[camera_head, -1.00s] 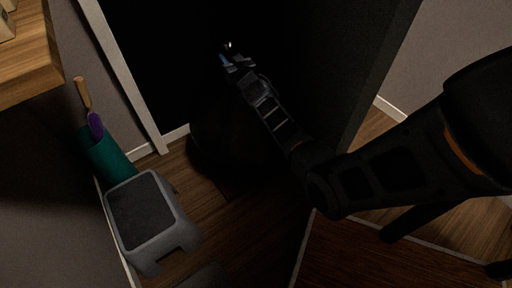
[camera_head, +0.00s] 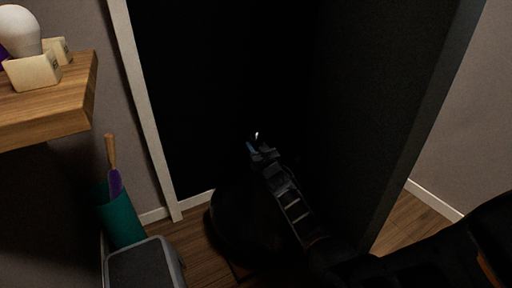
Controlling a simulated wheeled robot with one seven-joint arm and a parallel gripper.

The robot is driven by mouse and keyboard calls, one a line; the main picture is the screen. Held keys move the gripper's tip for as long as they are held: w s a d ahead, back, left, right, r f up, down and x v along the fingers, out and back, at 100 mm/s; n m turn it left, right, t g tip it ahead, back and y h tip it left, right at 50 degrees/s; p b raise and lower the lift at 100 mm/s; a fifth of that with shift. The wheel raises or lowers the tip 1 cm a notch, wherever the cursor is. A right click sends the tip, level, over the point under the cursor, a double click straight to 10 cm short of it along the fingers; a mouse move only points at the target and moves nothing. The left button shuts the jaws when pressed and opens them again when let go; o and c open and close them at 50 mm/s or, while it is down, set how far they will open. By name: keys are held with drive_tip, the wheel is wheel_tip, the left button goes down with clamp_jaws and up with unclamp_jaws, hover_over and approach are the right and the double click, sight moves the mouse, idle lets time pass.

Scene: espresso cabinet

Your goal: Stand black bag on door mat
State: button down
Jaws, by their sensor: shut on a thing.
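The black bag (camera_head: 232,222) is a dark rounded shape below my gripper, hard to make out against the dark doorway. My gripper (camera_head: 256,146) is near the middle of the view, in front of the black opening, and is shut. It appears to hold the top of the bag, though the grip itself is lost in shadow. I cannot tell whether the bag touches the floor. No door mat can be made out.
A grey step stool (camera_head: 146,266) stands at the lower left. Behind it a teal umbrella stand (camera_head: 122,219) holds a purple umbrella (camera_head: 115,182) with a wooden handle. A wooden shelf (camera_head: 50,112) with a bulb-shaped lamp (camera_head: 19,31) juts out at upper left. A dark panel stands right of my gripper.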

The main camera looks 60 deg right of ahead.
drive_tip(key=shift+w+f+b, duration=0.1)
drive_tip(key=shift+f+b, duration=0.75)
drive_tip(key=shift+f, duration=0.65)
drive_tip(key=c, duration=0.6)
unclamp_jaws()
drive_tip(key=shift+f, duration=0.2)
drive_tip(key=shift+c, duration=0.2)
drive_tip(key=shift+r, duration=0.15)
drive_tip(key=shift+s+a, duration=0.2)
drive_tip(key=shift+s, duration=0.1)
drive_tip(key=p+v, duration=0.4)
drive_tip(key=v, duration=0.7)
drive_tip(key=shift+s+a, duration=0.2)
drive_tip(key=shift+a, duration=0.05)
